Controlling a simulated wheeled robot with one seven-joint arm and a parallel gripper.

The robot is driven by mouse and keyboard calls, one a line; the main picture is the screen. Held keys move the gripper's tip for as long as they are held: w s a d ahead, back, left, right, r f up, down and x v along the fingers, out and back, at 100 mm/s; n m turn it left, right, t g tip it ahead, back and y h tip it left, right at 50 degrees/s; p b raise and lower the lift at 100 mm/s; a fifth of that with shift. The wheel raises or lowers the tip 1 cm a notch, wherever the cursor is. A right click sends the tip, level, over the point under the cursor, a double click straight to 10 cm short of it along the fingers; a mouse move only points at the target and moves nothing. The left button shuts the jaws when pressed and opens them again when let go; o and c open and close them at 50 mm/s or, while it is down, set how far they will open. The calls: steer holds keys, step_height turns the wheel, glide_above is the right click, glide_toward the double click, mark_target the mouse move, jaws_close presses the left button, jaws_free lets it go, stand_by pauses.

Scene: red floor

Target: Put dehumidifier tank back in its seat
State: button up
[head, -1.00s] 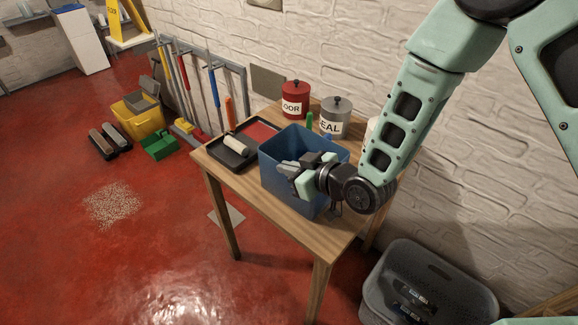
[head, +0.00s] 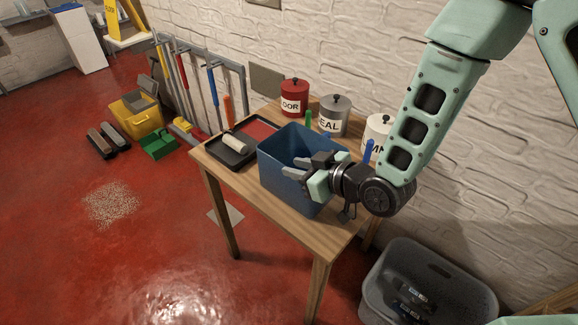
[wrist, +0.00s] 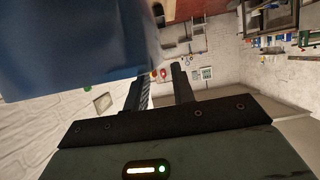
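A blue open-topped tub (head: 283,172), which looks like the tank, stands upright on the wooden table. In the wrist view its blurred blue side (wrist: 70,45) fills the upper left. My gripper (head: 299,166) is at the tub's right side, its fingers overlapping the tub in the head view. The fingers also show in the wrist view (wrist: 162,85), spread apart with nothing visible between them. I cannot tell whether they touch the tub. The gripper hides part of the tub's right side. No seat for the tank can be clearly made out.
The wooden table (head: 247,196) also holds a black paint tray (head: 226,156) with a roller, and red (head: 294,97), grey (head: 334,115) and white cans along the wall. A grey bin (head: 385,300) stands on the floor at right. The red floor at left is largely clear.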

steer(key=p+v, duration=0.2)
steer(key=v, duration=0.6)
steer(key=shift+s+d, duration=0.25)
steer(key=shift+r, duration=0.15)
